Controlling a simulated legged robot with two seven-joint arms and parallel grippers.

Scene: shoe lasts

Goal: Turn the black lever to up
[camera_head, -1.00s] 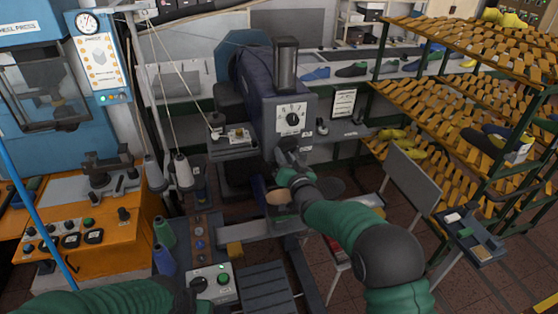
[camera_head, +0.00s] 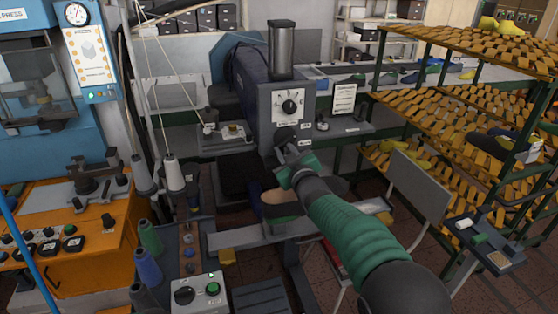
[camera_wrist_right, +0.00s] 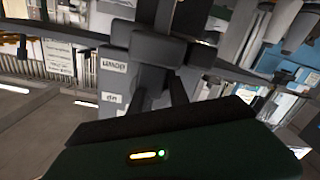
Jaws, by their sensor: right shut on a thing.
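The black lever (camera_head: 286,137) is on the front of the grey-blue machine (camera_head: 268,110), below a round dial. In the right wrist view the dark lever (camera_wrist_right: 152,46) is close in front of my fingers. Beside it are small white labels, "down" (camera_wrist_right: 113,67) and "up" (camera_wrist_right: 111,98), shown upside down. My right gripper (camera_head: 289,153) is at the lever, and its two fingers (camera_wrist_right: 163,90) are shut on it. The fingers partly hide the lever, so its exact angle is hard to tell. My left gripper is out of view.
A dial (camera_head: 289,107) sits just above the lever. A shoe-like form (camera_head: 283,202) is below my right wrist. A grey chair (camera_head: 418,186) and a shoe rack (camera_head: 450,110) stand at the right. Thread cones (camera_head: 173,173) stand at the left.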

